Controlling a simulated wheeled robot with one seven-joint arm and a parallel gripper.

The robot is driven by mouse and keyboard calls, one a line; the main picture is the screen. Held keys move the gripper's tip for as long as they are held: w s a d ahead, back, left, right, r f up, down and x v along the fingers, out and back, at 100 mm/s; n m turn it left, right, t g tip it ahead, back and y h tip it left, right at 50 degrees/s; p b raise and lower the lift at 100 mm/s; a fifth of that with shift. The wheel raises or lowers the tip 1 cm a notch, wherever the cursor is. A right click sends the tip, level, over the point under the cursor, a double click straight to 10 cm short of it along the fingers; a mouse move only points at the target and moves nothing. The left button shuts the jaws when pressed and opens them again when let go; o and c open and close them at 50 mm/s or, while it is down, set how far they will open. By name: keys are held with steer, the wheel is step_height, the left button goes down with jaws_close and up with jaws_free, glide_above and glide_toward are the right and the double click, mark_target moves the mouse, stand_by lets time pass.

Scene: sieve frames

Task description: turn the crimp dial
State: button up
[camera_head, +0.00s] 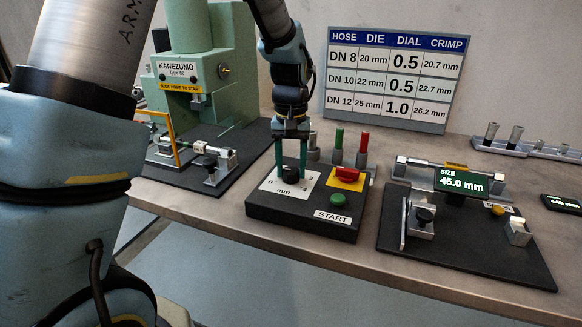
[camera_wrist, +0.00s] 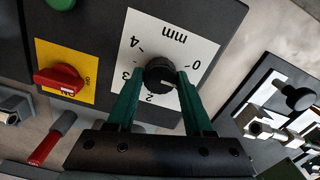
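The crimp dial is a black round knob (camera_wrist: 158,73) on a white plate marked "mm" (camera_wrist: 172,35), on the black control box (camera_head: 310,222). The dial also shows in the head view (camera_head: 290,174). My gripper (camera_wrist: 161,72) points down at the dial, with one green finger on each side of it. Both fingertips appear to touch the knob, so it looks gripped. A pale mark on the knob points toward the right finger, on the 0 side of the scale. That finger hides part of the scale; 0, 2, 3 and 4 show.
A red switch (camera_head: 347,175) on a yellow plate and a green START button (camera_head: 338,200) sit beside the dial. Green and red-handled pins stand behind. The green press (camera_head: 215,70) is left, the gauge reading 45.0 mm (camera_head: 461,181) right. A chart (camera_head: 395,78) shows die and dial values.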

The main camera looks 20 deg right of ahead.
mark_target(288, 170)
steer(key=o, duration=0.4)
steer(key=shift+o, duration=0.2)
step_height(288, 170, up, 11)
steer(key=b, duration=0.2)
steer(key=shift+f, duration=0.1)
stand_by(0.4)
steer(key=w+a+f+n, duration=0.1)
steer(key=a+f, duration=0.2)
steer(key=a, duration=0.6)
steer(key=w+a+f+n, duration=0.1)
steer(key=a+f, duration=0.2)
steer(key=a, duration=0.5)
steer(key=s+a+f+n, duration=0.1)
steer(key=s+a+f, duration=0.1)
steer(key=a, duration=0.4)
steer(key=s+a+f+n+t, duration=0.1)
steer(key=s+a+f, duration=0.2)
steer(key=a, duration=0.4)
steer(key=shift+s+a+t, duration=0.15)
steer(key=shift+s+t, duration=0.15)
steer(key=shift+s, duration=0.15)
